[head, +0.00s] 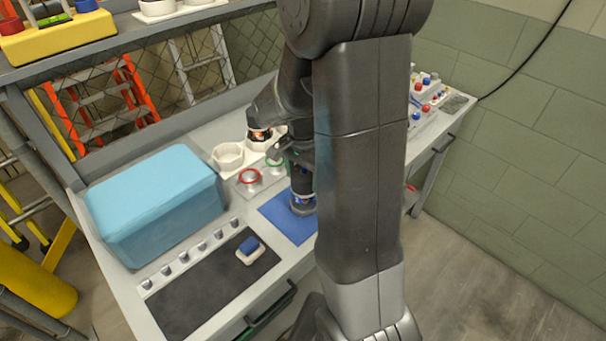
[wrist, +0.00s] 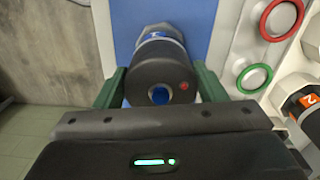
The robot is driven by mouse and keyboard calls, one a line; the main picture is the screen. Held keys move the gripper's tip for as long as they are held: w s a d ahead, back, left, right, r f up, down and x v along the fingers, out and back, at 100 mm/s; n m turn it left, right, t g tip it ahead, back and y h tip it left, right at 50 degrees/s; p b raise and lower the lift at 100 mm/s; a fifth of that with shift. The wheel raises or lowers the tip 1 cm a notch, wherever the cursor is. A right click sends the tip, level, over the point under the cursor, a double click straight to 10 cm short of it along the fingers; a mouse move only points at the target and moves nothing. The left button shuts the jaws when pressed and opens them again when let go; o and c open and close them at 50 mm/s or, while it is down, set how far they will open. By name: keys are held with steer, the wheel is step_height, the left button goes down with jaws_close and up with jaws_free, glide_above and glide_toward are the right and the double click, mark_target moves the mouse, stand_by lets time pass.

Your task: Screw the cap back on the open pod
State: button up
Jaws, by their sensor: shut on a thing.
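A pod (head: 302,205) stands upright on a blue mat (head: 277,211), partly hidden by my arm in the head view. In the wrist view the pod's grey base and blue-marked band (wrist: 157,36) show beyond a black round cap (wrist: 150,75), which has a blue centre and a small red dot. My gripper (wrist: 160,88) is shut on the black cap, one green finger on each side. The cap is in line with the pod and looks to be against it; I cannot tell whether its thread is engaged.
A red ring (head: 249,176) and a green ring (head: 275,167) lie on a pale plate beside the mat. An orange-banded pod (wrist: 302,101) stands in a white holder. A blue box (head: 155,200), a dark mat (head: 205,289) and a blue-topped block (head: 250,251) are at left.

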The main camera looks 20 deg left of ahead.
steer(key=shift+c, duration=0.6)
steer(key=m, duration=0.4)
steer(key=shift+m, duration=0.3)
steer(key=m, duration=0.8)
steer(key=shift+m, duration=0.4)
steer(key=m, duration=0.3)
steer(key=shift+m, duration=0.4)
steer(key=o, duration=1)
